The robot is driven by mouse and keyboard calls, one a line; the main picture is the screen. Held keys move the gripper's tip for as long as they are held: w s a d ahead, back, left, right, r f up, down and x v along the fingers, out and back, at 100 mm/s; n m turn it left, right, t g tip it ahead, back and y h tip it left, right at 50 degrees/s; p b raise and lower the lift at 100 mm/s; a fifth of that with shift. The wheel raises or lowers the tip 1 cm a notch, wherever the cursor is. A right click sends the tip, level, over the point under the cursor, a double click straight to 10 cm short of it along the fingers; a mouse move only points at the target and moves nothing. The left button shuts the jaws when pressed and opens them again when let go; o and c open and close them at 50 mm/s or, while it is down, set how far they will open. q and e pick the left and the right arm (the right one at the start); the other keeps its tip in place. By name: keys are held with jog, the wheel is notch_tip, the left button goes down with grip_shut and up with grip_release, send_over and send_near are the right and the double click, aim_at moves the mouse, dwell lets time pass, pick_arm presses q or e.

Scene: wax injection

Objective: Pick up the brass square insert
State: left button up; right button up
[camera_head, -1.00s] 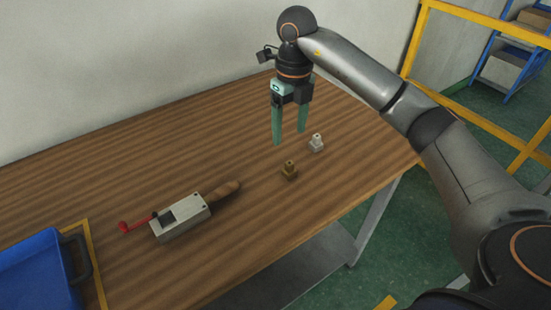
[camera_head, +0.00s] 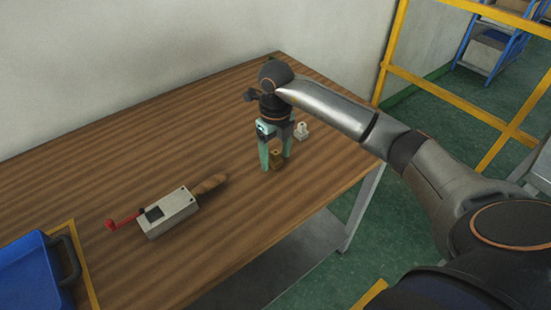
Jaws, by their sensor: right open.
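The brass square insert (camera_head: 277,160) stands on the wooden table, toward its right end. My right gripper (camera_head: 275,162) points down over it, with its green fingers open. One finger shows on each side of the insert in the picture. I cannot tell whether either finger touches it. The upper part of the insert is partly hidden by the gripper. A silver-coloured insert (camera_head: 301,131) stands just behind and to the right, apart from the fingers. My left gripper is not in view.
A grey metal mould (camera_head: 168,213) with a red handle (camera_head: 123,220) and a wooden grip (camera_head: 209,184) lies left of the gripper. A blue tray (camera_head: 28,275) is at the lower left. The table's right edge is close by. Yellow railing (camera_head: 440,95) stands beyond.

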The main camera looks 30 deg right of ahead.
jog(key=shift+f, duration=0.2)
grip_shut()
dwell(0.5)
